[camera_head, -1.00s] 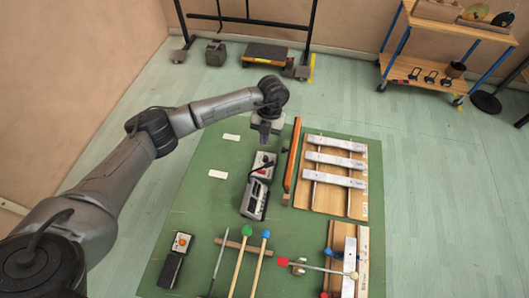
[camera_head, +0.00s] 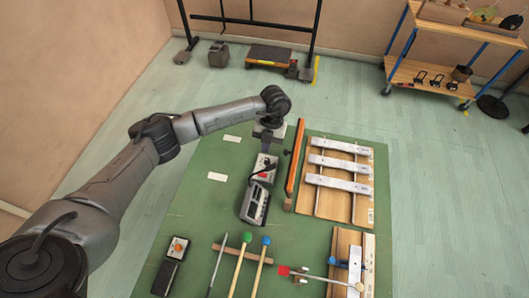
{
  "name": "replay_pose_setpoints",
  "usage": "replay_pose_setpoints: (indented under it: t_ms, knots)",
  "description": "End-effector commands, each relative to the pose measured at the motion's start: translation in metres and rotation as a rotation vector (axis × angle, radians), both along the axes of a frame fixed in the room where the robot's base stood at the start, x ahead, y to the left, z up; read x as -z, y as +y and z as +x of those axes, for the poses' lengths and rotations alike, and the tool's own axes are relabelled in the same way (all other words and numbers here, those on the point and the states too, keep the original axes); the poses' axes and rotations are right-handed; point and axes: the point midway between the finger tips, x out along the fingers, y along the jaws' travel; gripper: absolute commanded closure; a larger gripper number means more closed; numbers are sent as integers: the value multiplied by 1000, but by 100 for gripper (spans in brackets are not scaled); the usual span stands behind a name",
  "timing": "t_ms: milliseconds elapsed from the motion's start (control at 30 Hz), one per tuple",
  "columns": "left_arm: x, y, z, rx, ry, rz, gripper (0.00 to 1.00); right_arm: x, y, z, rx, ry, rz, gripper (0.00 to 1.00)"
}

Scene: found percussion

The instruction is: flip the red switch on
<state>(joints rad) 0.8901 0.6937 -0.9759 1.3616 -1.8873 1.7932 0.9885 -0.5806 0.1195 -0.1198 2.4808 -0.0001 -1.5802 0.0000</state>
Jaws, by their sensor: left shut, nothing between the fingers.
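A small grey box with a light top (camera_head: 262,168) lies on the green mat (camera_head: 200,215). A small red part, which looks like the red switch (camera_head: 267,161), shows on its top. Its on or off position is too small to tell. My left gripper (camera_head: 266,146) is shut and empty, at the far end of this box, close to the red part. Whether it touches is unclear. My right gripper is not in view.
A grey recorder-like device (camera_head: 254,204) adjoins the box in front. Mallets (camera_head: 240,262) and a dark box with an orange button (camera_head: 178,247) lie nearer.

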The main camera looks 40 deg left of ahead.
Motion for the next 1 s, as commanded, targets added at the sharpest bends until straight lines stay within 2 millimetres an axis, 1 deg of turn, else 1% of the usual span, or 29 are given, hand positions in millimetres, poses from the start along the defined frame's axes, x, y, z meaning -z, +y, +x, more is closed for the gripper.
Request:
replay_pose_setpoints:
  t_ms: [33, 400, 600, 800, 1000]
  knots:
    - [9, -1, -3, 0, 3, 0, 100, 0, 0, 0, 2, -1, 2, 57]
    - [75, -5, -23, 0, 4, -1, 100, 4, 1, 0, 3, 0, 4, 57]
    - [102, -2, -27, 0, 3, 0, 100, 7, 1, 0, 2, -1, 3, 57]
    - [117, 1, -28, 1, 1, -1, 100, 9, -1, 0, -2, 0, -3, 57]
    - [121, 2, -29, 1, 1, -1, 100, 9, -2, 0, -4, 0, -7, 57]
